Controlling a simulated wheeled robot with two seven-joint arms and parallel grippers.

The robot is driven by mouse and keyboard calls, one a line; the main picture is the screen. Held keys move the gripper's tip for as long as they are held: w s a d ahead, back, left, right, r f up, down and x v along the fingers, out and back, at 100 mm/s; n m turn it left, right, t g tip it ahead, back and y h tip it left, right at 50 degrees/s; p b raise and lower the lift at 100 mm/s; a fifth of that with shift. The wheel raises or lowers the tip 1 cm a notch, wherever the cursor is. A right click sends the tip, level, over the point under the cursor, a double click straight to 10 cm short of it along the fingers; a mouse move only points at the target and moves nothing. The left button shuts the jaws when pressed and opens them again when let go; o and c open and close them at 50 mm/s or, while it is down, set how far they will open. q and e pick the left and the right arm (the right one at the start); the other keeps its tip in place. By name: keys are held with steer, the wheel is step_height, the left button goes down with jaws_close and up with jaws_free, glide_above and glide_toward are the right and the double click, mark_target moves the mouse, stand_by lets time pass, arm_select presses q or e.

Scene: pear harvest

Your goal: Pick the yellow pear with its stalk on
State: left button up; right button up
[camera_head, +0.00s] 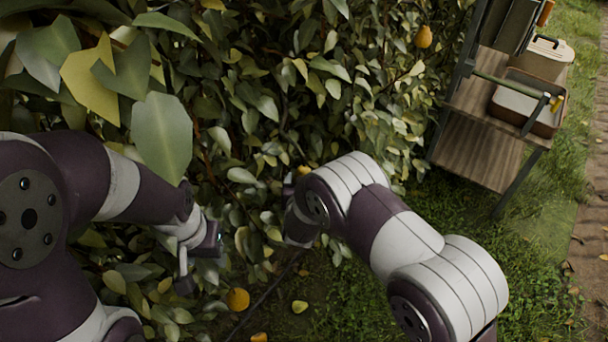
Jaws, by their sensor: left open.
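A yellow-orange pear (424,37) hangs in the hedge at the upper right, well away from both grippers. Another yellow-orange fruit (238,299) shows low among the leaves, below and right of my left gripper (200,262). My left gripper is open, with nothing visible between its fingers, close to the leaves. A small yellow patch (303,170) shows by my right wrist, mostly covered by it. My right gripper (298,228) is largely hidden behind its own arm and leaves, so its jaws cannot be made out. No stalk is clear on any fruit.
A leafy hedge (250,100) fills the left and middle. A greenish-yellow fruit or leaf (300,306) lies on the ground below. A wooden cart (480,145) with a tray (528,103) and a lidded box (545,58) stands at the right. Grass is open at the lower right.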

steer(key=shift+s+r+p, duration=0.15)
steer(key=shift+p, duration=0.15)
steer(key=shift+g, duration=0.3)
steer(key=shift+s+r+p, duration=0.15)
steer(key=shift+p, duration=0.5)
steer(key=shift+s+g+p, duration=0.25)
steer(key=shift+g+p, duration=0.35)
steer(key=shift+p, duration=0.2)
steer(key=shift+s, duration=0.1)
